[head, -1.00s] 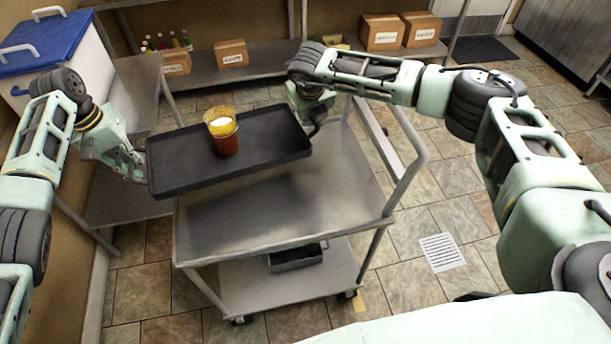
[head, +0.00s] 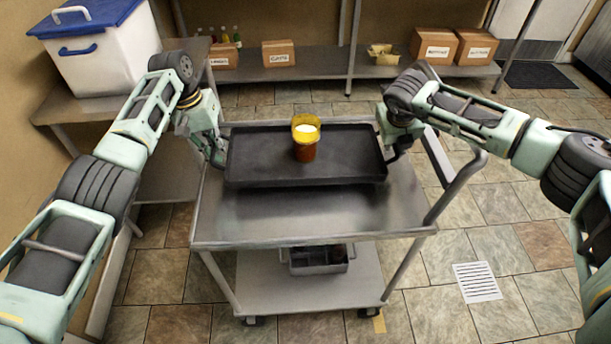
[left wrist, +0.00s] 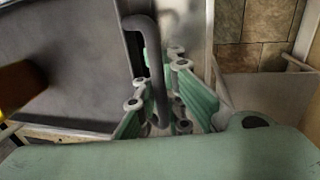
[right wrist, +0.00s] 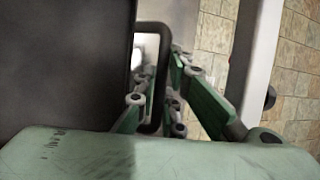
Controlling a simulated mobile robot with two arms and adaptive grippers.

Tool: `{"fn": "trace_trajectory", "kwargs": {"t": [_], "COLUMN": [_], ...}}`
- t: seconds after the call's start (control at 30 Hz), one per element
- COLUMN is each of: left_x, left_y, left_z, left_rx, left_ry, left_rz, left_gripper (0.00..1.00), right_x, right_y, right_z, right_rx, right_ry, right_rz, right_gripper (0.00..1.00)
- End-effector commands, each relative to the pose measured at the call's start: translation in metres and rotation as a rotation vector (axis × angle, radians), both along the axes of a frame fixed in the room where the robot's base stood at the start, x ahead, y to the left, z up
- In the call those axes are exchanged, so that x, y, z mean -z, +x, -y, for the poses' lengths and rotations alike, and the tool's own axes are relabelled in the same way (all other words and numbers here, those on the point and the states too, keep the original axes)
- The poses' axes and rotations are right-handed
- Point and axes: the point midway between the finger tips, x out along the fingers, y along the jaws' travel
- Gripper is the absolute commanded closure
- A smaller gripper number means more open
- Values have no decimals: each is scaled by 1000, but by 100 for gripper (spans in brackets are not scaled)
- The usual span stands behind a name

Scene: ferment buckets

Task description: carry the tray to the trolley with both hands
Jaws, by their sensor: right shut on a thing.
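The dark rectangular tray (head: 345,168) is over the grey metal trolley (head: 310,222) in the head view and looks about level. A yellow-and-amber cup (head: 306,148) with a pale top stands upright on the tray. My left gripper (head: 218,156) is at the tray's left end, its fingers around the dark handle, which shows in the left wrist view (left wrist: 155,75). My right gripper (head: 391,150) is shut on the handle at the right end, also seen in the right wrist view (right wrist: 152,75). The gap between tray and trolley top is hard to judge.
The trolley's push handle (head: 465,190) rises at the right. A dark bin (head: 320,262) is on its lower shelf. A white box with a blue lid (head: 95,50) stands on a side table at left. Cartons (head: 440,48) line the back shelf.

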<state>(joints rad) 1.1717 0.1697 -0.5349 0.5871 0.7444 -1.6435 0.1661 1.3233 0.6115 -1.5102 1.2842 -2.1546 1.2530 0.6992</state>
Motion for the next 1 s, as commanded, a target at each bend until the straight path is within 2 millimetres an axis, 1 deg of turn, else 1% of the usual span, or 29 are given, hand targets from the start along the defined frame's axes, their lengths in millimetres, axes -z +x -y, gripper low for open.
{"fn": "trace_trajectory", "kwargs": {"t": [0.03,0.47,0.67,1.0], "left_x": [-2,1,9,28], "left_y": [1,1,1,1], "left_z": [-6,-7,-6,-7], "left_rx": [-8,-8,-8,-8], "left_ry": [10,10,10,10], "left_rz": [3,3,3,3], "left_gripper": [100,100,100,100], "right_x": [-1,1,9,28], "right_y": [0,0,0,0], "right_z": [8,8,8,8], "right_rx": [10,10,10,10], "right_ry": [-12,-12,-12,-12], "right_rz": [0,-1,-1,-1], "right_gripper": [100,100,100,100]}}
